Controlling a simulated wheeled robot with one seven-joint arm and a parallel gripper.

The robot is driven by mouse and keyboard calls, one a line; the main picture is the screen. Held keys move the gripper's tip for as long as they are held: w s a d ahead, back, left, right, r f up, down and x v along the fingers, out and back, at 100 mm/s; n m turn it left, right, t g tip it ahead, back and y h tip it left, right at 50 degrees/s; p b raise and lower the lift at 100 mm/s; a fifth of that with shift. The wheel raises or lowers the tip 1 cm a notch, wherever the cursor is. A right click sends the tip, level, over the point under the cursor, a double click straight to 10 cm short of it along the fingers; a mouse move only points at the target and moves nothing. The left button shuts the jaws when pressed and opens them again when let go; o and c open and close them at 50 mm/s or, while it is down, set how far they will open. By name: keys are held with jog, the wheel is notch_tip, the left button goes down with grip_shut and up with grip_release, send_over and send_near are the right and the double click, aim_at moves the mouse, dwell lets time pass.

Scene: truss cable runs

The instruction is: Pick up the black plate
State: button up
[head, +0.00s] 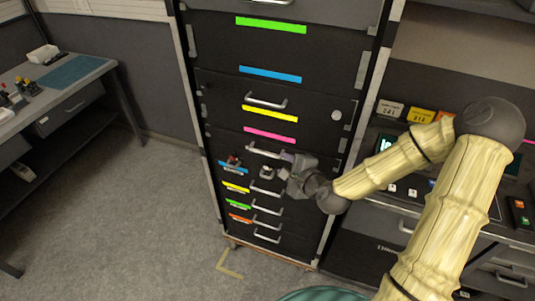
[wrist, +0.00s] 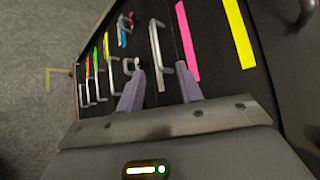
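I cannot make out a separate black plate in either view. My gripper (head: 286,162) is in front of a tall black drawer cabinet (head: 225,97), close to the handle (head: 265,150) below the pink strip. In the wrist view my gripper (wrist: 160,82) is open, its two purple-grey fingers apart with nothing held between them. That handle also shows in the wrist view (wrist: 154,50), just beyond the fingertips; I cannot tell whether they touch it.
Small red and dark items (head: 234,160) and a grey piece (head: 268,172) are at the cabinet front. Lower drawers have bar handles (head: 268,238). A desk (head: 75,72) stands left, and a console (head: 412,185) right. The carpet (head: 150,200) between desk and cabinet is clear.

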aim_at(267, 155)
jog(key=p+x, duration=0.1)
jog(key=x, duration=0.6)
jog(key=shift+w+a+f+p, duration=0.1)
jog(key=shift+w+a+p, duration=0.05)
jog(key=shift+p, duration=0.15)
jog(key=x, duration=0.2)
jog(key=p+x, duration=0.1)
jog(key=x, duration=0.2)
jog(key=shift+f, duration=0.35)
jog(key=shift+s, duration=0.25)
grip_shut()
